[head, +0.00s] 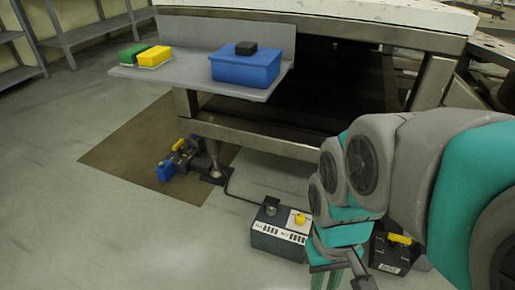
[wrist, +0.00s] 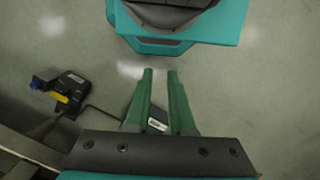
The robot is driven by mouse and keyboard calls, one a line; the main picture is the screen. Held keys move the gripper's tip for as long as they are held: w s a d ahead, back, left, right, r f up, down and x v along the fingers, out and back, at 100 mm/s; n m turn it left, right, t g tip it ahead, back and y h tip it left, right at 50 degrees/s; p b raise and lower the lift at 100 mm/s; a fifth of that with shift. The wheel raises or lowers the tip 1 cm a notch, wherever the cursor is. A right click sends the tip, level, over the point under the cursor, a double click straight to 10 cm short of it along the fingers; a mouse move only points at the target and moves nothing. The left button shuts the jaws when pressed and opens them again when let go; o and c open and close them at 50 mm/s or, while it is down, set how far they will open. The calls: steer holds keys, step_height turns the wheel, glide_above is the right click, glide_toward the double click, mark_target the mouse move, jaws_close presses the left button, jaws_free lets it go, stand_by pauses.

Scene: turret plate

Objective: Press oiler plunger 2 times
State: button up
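I cannot tell for sure which part is the oiler plunger. A grey-black control box (head: 280,232) with a dark knob and a yellow knob (head: 297,218) on top stands on the floor in the head view. A black labelled box (head: 392,254) with a yellow part (head: 400,239) on top stands to its right, partly behind my arm. My gripper (wrist: 160,73) has two green fingers with a narrow gap and nothing between the tips. In the head view, it is at the bottom edge, in front of and between these boxes, its tips out of view.
A blue, black and yellow unit (head: 176,160) sits on the floor beside the bench leg. A cable (head: 234,194) runs to the control box. A shelf (head: 190,76) above holds a blue box (head: 245,70) and green and yellow blocks. Floor at left is clear.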

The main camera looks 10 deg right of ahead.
jaws_close()
stand_by(1.0)
